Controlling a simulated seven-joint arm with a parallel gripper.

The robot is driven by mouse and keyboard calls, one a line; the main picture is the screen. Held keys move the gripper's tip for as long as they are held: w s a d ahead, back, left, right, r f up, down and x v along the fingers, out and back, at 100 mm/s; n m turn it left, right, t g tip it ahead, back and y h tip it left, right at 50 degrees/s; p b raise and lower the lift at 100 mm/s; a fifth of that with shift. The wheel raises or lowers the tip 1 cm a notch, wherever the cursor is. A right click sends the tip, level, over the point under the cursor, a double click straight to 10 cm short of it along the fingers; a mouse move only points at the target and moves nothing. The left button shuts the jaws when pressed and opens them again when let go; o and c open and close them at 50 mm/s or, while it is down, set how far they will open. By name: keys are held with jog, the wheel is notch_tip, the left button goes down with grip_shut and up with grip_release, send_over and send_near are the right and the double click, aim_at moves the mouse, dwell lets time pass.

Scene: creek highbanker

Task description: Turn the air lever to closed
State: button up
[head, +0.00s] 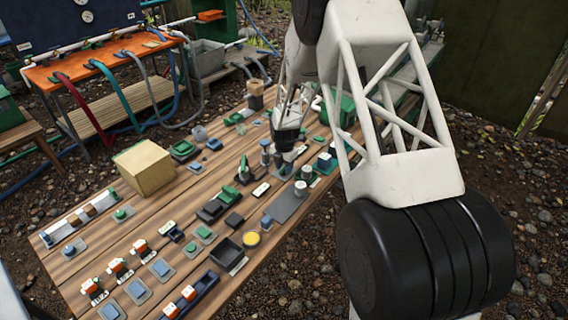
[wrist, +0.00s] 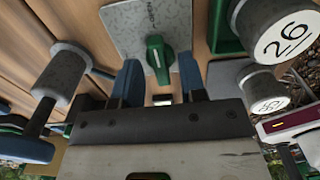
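I cannot tell for sure that this is the air lever. My gripper (wrist: 160,76) is open, its two blue fingers apart on either side of the lever's near end. I cannot tell whether either finger touches it. In the head view my gripper (head: 287,143) is low over the middle of the bench and hides what lies beneath it.
A grey knob post (wrist: 62,75) stands left of my gripper, and round knobs marked 26 (wrist: 285,38) and another number (wrist: 265,87) stand close on the right. The wooden bench (head: 140,205) is crowded with small switches and blocks. A cardboard-coloured box (head: 145,167) stands at its left.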

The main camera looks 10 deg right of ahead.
jog(key=shift+f, duration=0.3)
jog(key=c, duration=0.4)
jog(key=shift+c, duration=0.2)
jog(key=shift+n, duration=3)
jog(key=o, duration=0.4)
